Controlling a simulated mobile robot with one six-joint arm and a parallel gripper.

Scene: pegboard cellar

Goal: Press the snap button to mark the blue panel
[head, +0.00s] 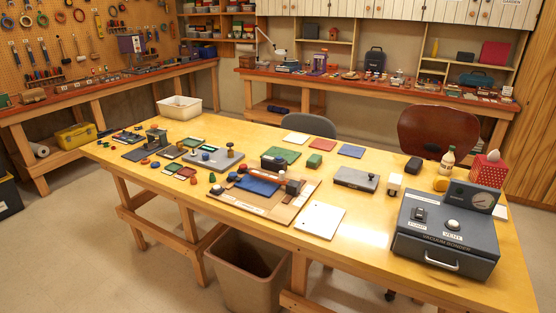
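A blue panel (258,185) lies on a tan wooden board (290,207) at the middle of the yellow table. A dark block (293,187) stands at its right and a dark green device (274,163) stands behind it. Another flat blue sheet (351,151) lies farther back to the right. Several small round and square pieces lie left of the board. I cannot tell which item is the snap button; no label for it is readable. My gripper is not in view.
A dark vacuum bonder (446,232) with a gauge stands at the table's right end. A grey metal box (356,180), white sheet (320,219) and grey plate (213,158) lie nearby. A bin (248,272) stands below the front edge. Chairs stand behind.

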